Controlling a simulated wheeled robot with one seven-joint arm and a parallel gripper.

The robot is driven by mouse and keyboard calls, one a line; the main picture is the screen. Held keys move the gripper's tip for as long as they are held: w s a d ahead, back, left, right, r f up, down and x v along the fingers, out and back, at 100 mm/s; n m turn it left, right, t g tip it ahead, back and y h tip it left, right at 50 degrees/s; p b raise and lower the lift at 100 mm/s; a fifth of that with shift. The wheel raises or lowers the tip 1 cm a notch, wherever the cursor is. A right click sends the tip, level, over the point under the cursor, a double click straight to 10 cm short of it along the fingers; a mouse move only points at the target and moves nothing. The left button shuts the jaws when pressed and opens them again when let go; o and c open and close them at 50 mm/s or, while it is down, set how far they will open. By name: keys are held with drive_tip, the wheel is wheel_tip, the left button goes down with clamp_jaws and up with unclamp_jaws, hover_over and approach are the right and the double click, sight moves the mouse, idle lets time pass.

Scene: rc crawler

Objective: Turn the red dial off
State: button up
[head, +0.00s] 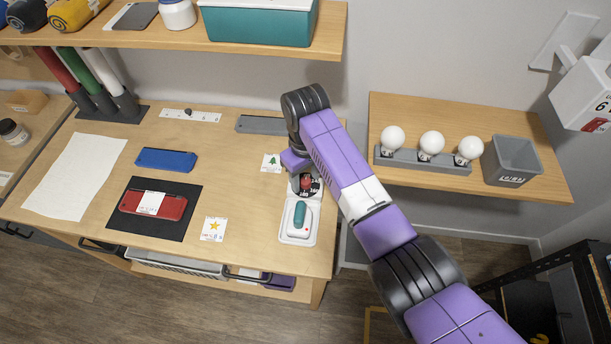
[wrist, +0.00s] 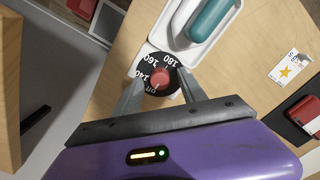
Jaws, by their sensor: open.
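The red dial (wrist: 160,77) sits on a round black scale plate (wrist: 146,68) with white numbers, 140, 160 and 180 among them. White lettering also shows on the scale at the gripper side. I cannot tell which mark the dial points at. In the head view the red dial (head: 306,183) is partly covered by my arm. My gripper (wrist: 160,80) is open, with one finger on each side of the dial. Whether the fingers touch it is not clear. In the head view my gripper (head: 296,168) is over the dial's far left side.
A white tray (head: 298,239) with a teal-handled item (head: 300,214) adjoins the dial. A star card (head: 214,229), tree card (head: 271,163) and red case (head: 172,205) lie left. A shelf with bulbs (head: 431,143) and a grey bin (head: 512,160) stands right.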

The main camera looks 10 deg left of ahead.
drive_tip(key=shift+r+b, duration=0.75)
drive_tip(key=shift+r, duration=3.15)
drive_tip(key=w+a+r+t+y, duration=0.35)
drive_tip(key=w+a+t, duration=0.2)
drive_tip(key=w, duration=0.25)
drive_tip(key=m+t+y+b, duration=0.2)
drive_tip(key=m+t+y, duration=0.15)
drive_tip(key=t, duration=0.35)
hover_over(306, 180)
drive_tip(key=w+a, duration=0.2)
drive_tip(key=w, duration=0.1)
wheel_tip(306, 180, down, 2)
drive_tip(key=s+d+m+t+h, duration=0.2)
drive_tip(key=s+d+m+t, duration=0.15)
drive_tip(key=s+d, duration=0.9)
drive_tip(key=s+d+h+b, duration=0.1)
drive_tip(key=s+d, duration=0.3)
drive_tip(key=s, duration=0.6)
drive_tip(key=s+d+m+h+b, duration=0.1)
drive_tip(key=s+d, duration=0.4)
drive_tip(key=s, duration=0.5)
drive_tip(key=s+d+g+h+b, duration=0.1)
drive_tip(key=s+d, duration=0.4)
drive_tip(key=s, duration=0.6)
drive_tip(key=shift+d+f+m+h+b, duration=0.2)
drive_tip(key=shift+f+m+h+b, duration=0.25)
drive_tip(key=shift+h, duration=0.55)
